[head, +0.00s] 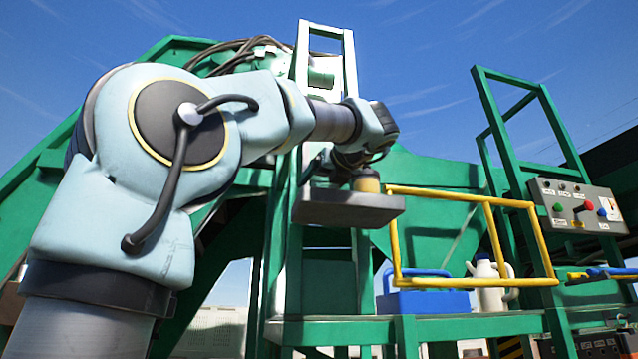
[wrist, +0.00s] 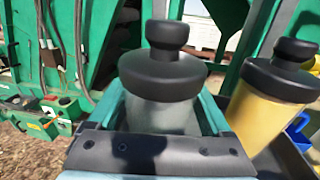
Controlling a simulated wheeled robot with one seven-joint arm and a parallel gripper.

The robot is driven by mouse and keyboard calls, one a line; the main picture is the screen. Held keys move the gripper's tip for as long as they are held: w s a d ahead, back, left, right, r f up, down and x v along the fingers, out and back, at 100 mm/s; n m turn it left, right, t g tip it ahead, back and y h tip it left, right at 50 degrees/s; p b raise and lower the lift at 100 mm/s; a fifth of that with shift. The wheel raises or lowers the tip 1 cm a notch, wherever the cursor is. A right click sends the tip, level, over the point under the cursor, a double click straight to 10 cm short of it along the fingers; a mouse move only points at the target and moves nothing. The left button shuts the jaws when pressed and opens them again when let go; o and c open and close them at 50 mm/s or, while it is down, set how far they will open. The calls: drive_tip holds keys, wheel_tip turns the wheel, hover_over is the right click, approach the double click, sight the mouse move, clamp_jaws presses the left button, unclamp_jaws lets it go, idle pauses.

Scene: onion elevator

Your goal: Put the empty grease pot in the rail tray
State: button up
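The empty grease pot (wrist: 163,78) has a black knobbed lid and a clear grey body. In the wrist view it stands upright between the fingers of my gripper (wrist: 165,118). The pale teal fingers lie close against both its sides, with no clear gap. Its base is hidden behind the dark near part of my gripper. In the head view my gripper (head: 345,165) is just above the grey ledge, and I cannot make out the empty pot there. I cannot tell for sure which surface is the rail tray.
A yellow-filled pot (wrist: 262,95) with a black lid stands right of the empty one, on the grey ledge (head: 345,207). A yellow rail (head: 470,283) is to the right, with a blue toolbox (head: 430,302) and white can (head: 488,285) behind. A control box (head: 580,207) is farther right.

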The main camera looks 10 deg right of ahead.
drive_tip(key=shift+o, duration=1)
drive_tip(key=shift+r, duration=0.2)
drive_tip(key=b+v, duration=0.3)
drive_tip(key=v, duration=0.9)
drive_tip(key=shift+b, duration=0.4)
